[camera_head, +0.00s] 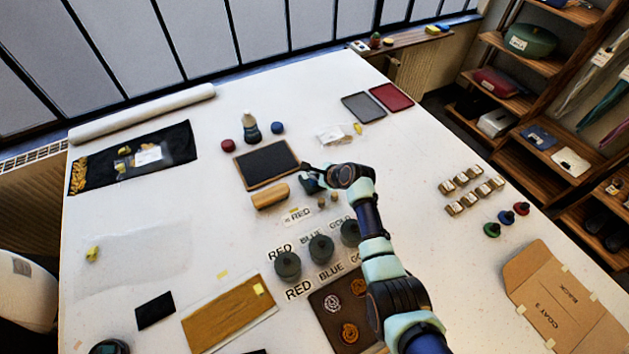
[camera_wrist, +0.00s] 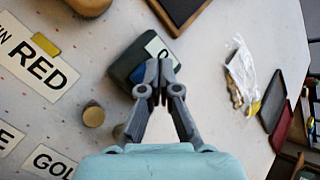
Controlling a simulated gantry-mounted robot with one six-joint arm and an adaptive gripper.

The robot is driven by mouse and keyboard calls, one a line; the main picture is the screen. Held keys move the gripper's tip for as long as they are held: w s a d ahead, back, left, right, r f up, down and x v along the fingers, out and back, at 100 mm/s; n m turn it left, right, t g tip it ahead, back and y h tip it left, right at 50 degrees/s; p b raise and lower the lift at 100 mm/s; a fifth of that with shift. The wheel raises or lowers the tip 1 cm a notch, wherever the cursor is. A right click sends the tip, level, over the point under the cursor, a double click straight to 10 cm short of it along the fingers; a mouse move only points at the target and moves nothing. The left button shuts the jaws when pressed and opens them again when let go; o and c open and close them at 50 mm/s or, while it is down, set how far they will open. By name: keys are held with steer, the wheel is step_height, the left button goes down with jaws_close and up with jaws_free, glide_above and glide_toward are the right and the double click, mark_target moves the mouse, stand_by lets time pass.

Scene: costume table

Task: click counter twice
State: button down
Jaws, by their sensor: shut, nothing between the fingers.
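The counter (camera_wrist: 132,62) is a small dark grey-green box with a white display and a blue part, seen in the wrist view just beyond my fingertips. My gripper (camera_wrist: 157,78) is shut and empty, its two fingertips together over the counter's near side. They hide part of the blue part and of the display, whose character I cannot read fully. I cannot tell whether the tips touch the counter. In the head view the counter (camera_head: 310,184) shows as a small dark shape beneath my gripper (camera_head: 306,167), partly covered by it.
A black board (camera_head: 266,163) and a wooden roller-like block (camera_head: 270,195) lie left of the counter. Small brass pieces (camera_wrist: 93,115) and a RED label (camera_wrist: 38,65) are close by. Several dark round canisters (camera_head: 321,248) stand in front.

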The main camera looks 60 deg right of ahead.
mark_target(315, 182)
steer(key=shift+f, duration=0.4)
steer(key=shift+f+b, duration=0.5)
steer(key=shift+b, duration=0.05)
stand_by(0.6)
steer(key=shift+r, duration=0.15)
steer(key=shift+r+p, duration=0.75)
steer(key=shift+p, duration=0.25)
steer(key=shift+r, duration=0.1)
step_height(315, 182, up, 5)
steer(key=p, duration=0.5)
